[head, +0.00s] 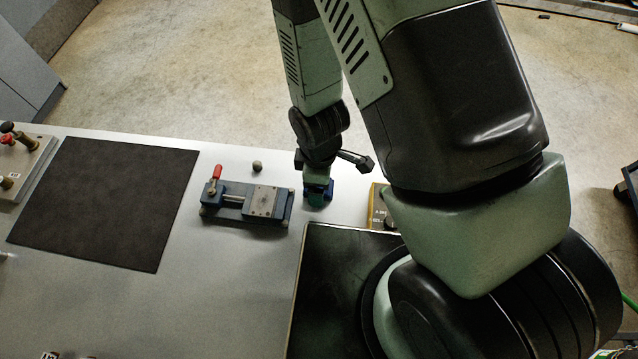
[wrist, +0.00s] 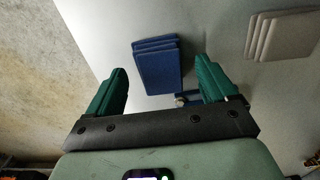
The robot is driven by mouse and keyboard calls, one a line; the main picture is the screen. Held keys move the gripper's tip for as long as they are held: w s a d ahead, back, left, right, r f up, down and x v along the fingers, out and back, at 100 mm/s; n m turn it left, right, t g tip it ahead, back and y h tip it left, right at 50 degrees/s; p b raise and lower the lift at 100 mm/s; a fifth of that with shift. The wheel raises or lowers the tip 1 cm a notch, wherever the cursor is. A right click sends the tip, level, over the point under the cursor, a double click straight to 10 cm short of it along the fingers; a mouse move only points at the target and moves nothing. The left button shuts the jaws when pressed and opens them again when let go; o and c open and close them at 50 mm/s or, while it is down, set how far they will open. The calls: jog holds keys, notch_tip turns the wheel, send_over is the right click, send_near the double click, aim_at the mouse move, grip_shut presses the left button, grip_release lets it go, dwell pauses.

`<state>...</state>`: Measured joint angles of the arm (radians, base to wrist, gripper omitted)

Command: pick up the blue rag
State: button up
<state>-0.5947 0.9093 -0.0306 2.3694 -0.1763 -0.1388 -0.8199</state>
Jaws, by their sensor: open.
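The blue rag (wrist: 158,66) is a folded, layered block lying on the light tabletop in the wrist view. It lies between and beyond the two green fingers of my gripper (wrist: 162,78), with clear space to each finger. My gripper is open and holds nothing. In the head view my gripper (head: 317,181) points down at the table's far edge, just right of the vise. A bit of the blue rag (head: 330,187) shows beside the fingers there; most of it is hidden by my gripper.
A grey folded cloth (wrist: 283,36) lies to the right in the wrist view. A blue vise (head: 245,203) with a red handle stands just left of my gripper, with a small dark ball (head: 257,166) behind it. A dark mat (head: 105,203) lies farther left. A yellowish box (head: 378,207) is at right.

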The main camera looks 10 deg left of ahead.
jog(key=shift+f, duration=0.25)
jog(key=c, duration=1.2)
jog(key=shift+r, duration=5.05)
